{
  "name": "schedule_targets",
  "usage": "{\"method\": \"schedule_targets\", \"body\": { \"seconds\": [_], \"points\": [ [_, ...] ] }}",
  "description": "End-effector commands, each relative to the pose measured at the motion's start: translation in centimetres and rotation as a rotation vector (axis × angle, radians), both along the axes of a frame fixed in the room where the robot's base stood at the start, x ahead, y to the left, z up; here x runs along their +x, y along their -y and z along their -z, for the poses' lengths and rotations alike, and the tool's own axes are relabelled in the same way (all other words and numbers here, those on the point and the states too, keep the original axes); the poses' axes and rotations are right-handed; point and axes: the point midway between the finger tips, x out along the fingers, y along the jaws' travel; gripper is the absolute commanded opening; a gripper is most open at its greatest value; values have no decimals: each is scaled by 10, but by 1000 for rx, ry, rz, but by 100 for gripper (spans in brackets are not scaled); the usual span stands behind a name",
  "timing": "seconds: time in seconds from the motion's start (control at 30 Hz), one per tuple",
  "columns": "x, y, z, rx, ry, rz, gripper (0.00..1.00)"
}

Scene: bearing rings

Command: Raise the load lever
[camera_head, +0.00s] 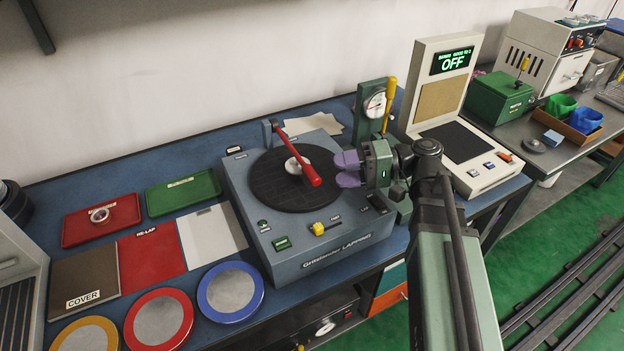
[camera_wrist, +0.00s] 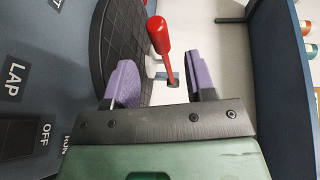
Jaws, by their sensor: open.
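The load lever (camera_head: 297,160) is a red bar with a thick handle end. It runs from a grey post (camera_head: 268,131) at the back of the lapping machine (camera_head: 330,245) down over the white hub on the dark round plate (camera_head: 270,190). My gripper (camera_head: 347,168) is open and empty, just right of the lever's handle end. In the wrist view, the red handle (camera_wrist: 158,36) shows ahead of and between the two purple fingers (camera_wrist: 163,72). The fingers look apart from the lever. Whether the lever presses on the hub is unclear.
A dial gauge stand (camera_head: 372,108) with a yellow handle stands behind my gripper. A console reading OFF (camera_head: 445,95) is to the right. A yellow knob (camera_head: 318,229) is on the machine's front. Red and green trays (camera_head: 183,192) lie to the left.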

Motion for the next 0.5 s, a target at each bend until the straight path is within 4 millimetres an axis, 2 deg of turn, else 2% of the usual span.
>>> {"method": "schedule_targets", "body": {
  "seconds": [0.03, 0.2, 0.33, 0.5],
  "points": [
    [-2, -13, 4, 0, 0, -5, 50],
    [-3, -51, 10, 0, 0, -4, 50],
    [-3, -67, 11, -1, 1, -2, 50],
    [-2, -72, 11, -1, 0, 0, 50]
  ]
}}
